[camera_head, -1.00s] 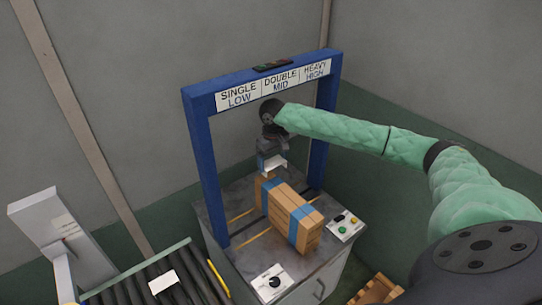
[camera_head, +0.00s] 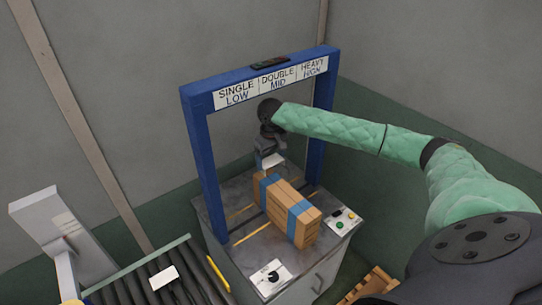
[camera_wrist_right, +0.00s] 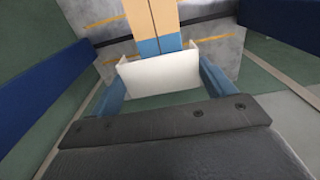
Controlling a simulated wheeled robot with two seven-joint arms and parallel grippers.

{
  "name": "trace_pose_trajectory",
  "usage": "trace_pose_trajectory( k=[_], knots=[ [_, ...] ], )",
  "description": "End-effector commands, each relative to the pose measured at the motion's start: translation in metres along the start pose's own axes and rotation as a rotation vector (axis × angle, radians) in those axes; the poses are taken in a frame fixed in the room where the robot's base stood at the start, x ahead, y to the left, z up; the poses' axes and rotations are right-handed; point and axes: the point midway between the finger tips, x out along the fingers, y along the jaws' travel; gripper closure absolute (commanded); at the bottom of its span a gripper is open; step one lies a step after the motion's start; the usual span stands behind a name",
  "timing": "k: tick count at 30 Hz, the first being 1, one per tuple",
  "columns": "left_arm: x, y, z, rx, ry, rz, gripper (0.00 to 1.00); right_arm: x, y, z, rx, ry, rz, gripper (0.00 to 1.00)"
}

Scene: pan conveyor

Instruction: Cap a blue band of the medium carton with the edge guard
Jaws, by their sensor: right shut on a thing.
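The medium carton (camera_head: 299,225) is a brown box lying on the grey table under the blue frame. It has a near blue band (camera_head: 299,210) and a far blue band (camera_head: 265,185). My right gripper (camera_wrist_right: 160,82) is shut on the white edge guard (camera_wrist_right: 158,71), which also shows in the head view (camera_head: 272,161) at the carton's far end. In the wrist view the guard lies just below a blue band (camera_wrist_right: 158,46) and partly covers that end of the carton. I cannot tell whether they touch. My left gripper is not in view.
The blue frame (camera_head: 203,170) with its sign board stands over the grey table (camera_head: 238,255). Button panels (camera_head: 344,220) and (camera_head: 270,277) sit at the table's right and front corners. A roller conveyor (camera_head: 140,290) lies at the left, a wooden pallet (camera_head: 370,287) at the lower right.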

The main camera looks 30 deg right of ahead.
Motion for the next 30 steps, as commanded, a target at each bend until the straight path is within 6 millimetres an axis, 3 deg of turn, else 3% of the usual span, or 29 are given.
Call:
trace_pose_trajectory(
  k=[11,18,30],
  knots=[
    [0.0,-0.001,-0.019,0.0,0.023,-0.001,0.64,0.032,0.0,0.0,0.0,-0.001,0.0,0.39],
    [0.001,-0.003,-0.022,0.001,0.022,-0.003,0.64,0.048,0.0,0.001,0.0,-0.002,0.0,0.39],
    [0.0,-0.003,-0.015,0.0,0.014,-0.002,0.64,0.051,0.0,0.001,0.0,-0.001,0.0,0.39]
  ],
)
